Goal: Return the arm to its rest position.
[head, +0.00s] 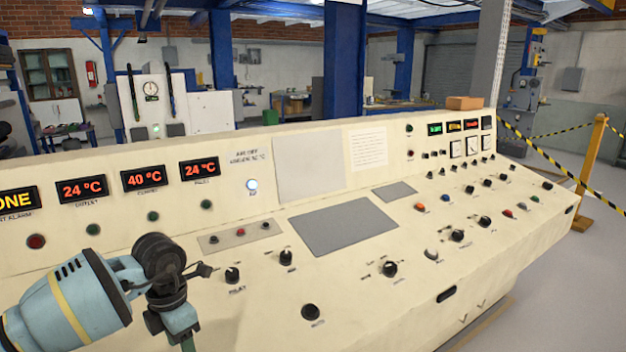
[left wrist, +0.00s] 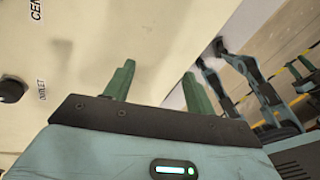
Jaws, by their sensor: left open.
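My left arm comes in from the lower left of the head view, in front of the control console (head: 345,225). Its gripper is mostly cut off by the bottom edge there. In the left wrist view my left gripper (left wrist: 158,88) shows two green fingers standing well apart, with nothing between them. The cream console panel (left wrist: 150,40) lies beyond the fingers. A black knob (left wrist: 10,90) is at the left of that view, clear of the fingers. My right gripper is not in view.
The sloping console carries several knobs, including a black one (head: 310,312) near the arm, and red temperature displays (head: 143,180). A yellow post (head: 590,172) with striped tape stands at the right. Open floor (head: 560,290) lies right of the console.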

